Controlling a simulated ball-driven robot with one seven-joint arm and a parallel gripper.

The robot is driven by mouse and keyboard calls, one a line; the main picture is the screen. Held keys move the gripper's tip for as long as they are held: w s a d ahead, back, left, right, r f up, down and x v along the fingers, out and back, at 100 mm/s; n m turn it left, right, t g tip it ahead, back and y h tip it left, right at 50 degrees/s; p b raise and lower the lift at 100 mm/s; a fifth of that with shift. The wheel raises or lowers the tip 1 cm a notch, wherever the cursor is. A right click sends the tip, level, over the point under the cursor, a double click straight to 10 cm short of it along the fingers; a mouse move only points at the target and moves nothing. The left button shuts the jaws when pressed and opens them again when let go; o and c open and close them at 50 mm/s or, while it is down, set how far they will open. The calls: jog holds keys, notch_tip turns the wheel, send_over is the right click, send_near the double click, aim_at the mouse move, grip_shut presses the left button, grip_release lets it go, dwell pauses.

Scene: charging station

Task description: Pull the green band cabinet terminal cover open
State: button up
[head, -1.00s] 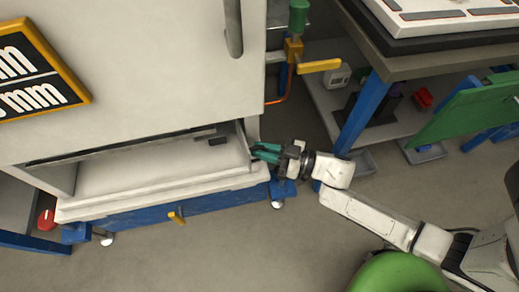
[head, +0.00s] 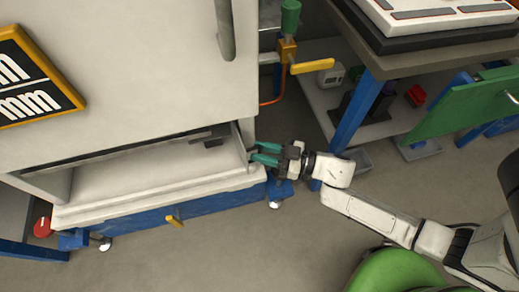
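A large white cabinet (head: 130,70) fills the left of the head view, with a long open recess (head: 130,175) along its lower front. I see no green band on it, and I cannot pick out a terminal cover. My gripper (head: 258,153) is at the right end of this recess, beside the thin upright side wall (head: 240,142). Its two teal fingers point left and stand apart with a gap between them. Nothing is clearly held. Whether a fingertip touches the wall is hard to tell.
A pipe with a green handle (head: 290,18) and a yellow lever (head: 312,66) stands right of the cabinet. A workbench (head: 430,55) and a tilted green panel (head: 460,108) are at the right. A blue base (head: 135,216) runs under the cabinet.

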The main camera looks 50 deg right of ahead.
jog(key=p+v, duration=0.1)
jog(key=v, duration=0.8)
jog(key=shift+s, duration=0.35)
jog(key=shift+d, duration=0.15)
jog(key=w+d+f+m+g+h, duration=0.2)
jog(key=w+f+m+g+h, duration=0.35)
jog(key=h, duration=0.45)
jog(key=s+a+r+g+y, duration=0.2)
jog(key=s+a+r+g, duration=0.2)
jog(key=s+a+g, duration=0.6)
notch_tip(320, 180, up, 20)
jog(key=d+p, duration=0.1)
jog(key=p, duration=1.9)
jog(key=shift+s+d+r+p, duration=0.2)
jog(key=shift+s+r+p, duration=0.05)
jog(key=shift+s+p, duration=0.1)
